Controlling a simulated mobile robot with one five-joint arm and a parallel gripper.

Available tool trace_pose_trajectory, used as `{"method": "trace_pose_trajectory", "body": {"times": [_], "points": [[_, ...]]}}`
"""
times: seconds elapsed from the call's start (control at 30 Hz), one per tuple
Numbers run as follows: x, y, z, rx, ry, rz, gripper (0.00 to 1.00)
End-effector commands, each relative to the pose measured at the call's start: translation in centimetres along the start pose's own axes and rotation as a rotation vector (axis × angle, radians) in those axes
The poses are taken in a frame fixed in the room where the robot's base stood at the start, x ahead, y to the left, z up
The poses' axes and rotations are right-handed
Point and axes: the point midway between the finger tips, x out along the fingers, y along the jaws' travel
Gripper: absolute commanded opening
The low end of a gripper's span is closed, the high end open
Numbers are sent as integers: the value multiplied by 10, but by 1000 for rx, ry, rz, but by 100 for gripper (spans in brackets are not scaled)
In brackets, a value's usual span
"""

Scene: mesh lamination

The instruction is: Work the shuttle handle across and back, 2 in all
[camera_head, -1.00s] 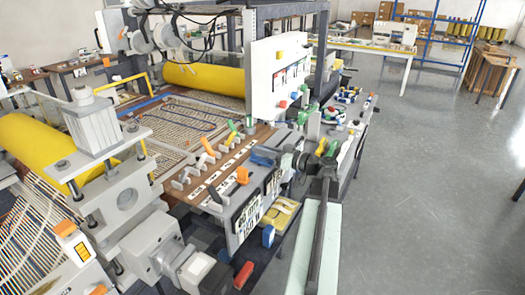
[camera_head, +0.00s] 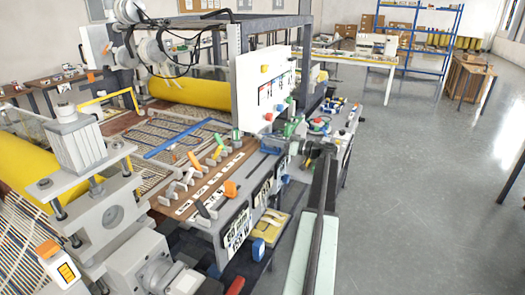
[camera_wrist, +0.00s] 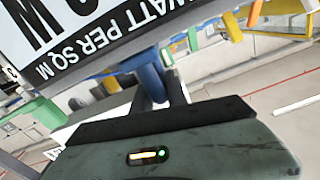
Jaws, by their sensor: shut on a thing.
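The blue shuttle handle (camera_wrist: 152,82) stands between the two dark fingers of my gripper (camera_wrist: 160,98) in the wrist view. The fingers are shut on it, and its lower end is partly hidden by them. In the head view my gripper (camera_head: 297,149) is at the front side of the machine, beside the white control panel. The handle is hard to make out there. A long blue bar (camera_head: 185,138) lies across the mesh (camera_head: 165,128).
A sign panel (camera_wrist: 75,40) is close at upper left in the wrist view. Several small levers (camera_head: 212,160) line the brown board. The white control panel (camera_head: 262,90) rises beside my arm. Open grey floor (camera_head: 420,180) lies to the right.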

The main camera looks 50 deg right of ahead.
Motion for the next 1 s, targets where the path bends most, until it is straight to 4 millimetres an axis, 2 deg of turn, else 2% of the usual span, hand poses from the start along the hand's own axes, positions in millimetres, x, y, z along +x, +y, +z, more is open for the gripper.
{"method": "trace_pose_trajectory", "body": {"times": [0.03,0.1,0.3,0.8,0.83,0.87,0.9,1.0], "points": [[0,18,-4,2,3,5,0],[0,30,-7,2,3,5,0],[-1,53,-11,2,4,4,0],[-2,61,-14,2,7,7,0],[-2,61,-14,2,7,7,26],[-2,61,-14,2,7,8,35],[-2,60,-14,2,6,7,38],[-2,60,-13,1,5,5,38]]}}
